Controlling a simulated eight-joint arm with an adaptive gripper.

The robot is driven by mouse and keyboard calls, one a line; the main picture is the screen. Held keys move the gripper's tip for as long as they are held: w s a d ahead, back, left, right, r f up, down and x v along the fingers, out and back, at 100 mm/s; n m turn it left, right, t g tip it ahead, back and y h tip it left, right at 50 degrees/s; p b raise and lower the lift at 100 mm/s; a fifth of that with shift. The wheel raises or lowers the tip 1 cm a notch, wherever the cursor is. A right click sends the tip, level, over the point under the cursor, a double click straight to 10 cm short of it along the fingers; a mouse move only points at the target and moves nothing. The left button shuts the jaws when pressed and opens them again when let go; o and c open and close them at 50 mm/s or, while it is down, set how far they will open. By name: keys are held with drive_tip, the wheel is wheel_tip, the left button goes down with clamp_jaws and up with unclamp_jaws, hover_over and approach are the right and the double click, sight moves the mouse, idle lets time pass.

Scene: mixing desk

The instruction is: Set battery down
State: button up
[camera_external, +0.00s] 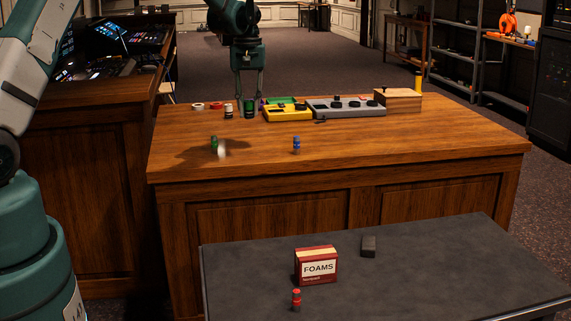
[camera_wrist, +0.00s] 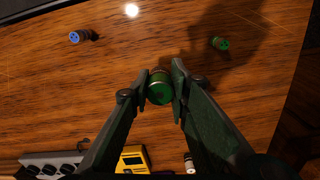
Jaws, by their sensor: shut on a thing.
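My gripper (camera_external: 249,104) is over the back left of the wooden desk (camera_external: 390,140). In the wrist view my gripper (camera_wrist: 161,88) is shut on a green battery (camera_wrist: 160,90), whose round green end faces the camera. Whether the held battery touches the desk is unclear. A second green battery (camera_external: 214,143) stands near the desk's front left, and it also shows in the wrist view (camera_wrist: 220,43). A blue battery (camera_external: 297,145) stands to its right, and it too shows in the wrist view (camera_wrist: 77,37).
A yellow device (camera_external: 288,114), a grey mixer (camera_external: 348,111) and a wooden box (camera_external: 399,98) line the back. A white battery (camera_external: 228,109) stands left of my gripper.

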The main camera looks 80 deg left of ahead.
drive_tip(key=shift+f, duration=0.15)
hover_over(250, 148)
drive_tip(key=shift+d+f, duration=0.2)
drive_tip(key=shift+f, duration=2.8)
drive_tip(key=shift+f+b, duration=0.4)
drive_tip(key=shift+f, duration=1.5)
drive_tip(key=shift+f, duration=0.2)
drive_tip(key=o, duration=1)
drive_tip(key=shift+c, duration=0.2)
drive_tip(key=shift+r, duration=0.15)
wheel_tip(250, 148, up, 12)
drive_tip(key=shift+r+p, duration=0.1)
drive_tip(key=shift+p, duration=0.35)
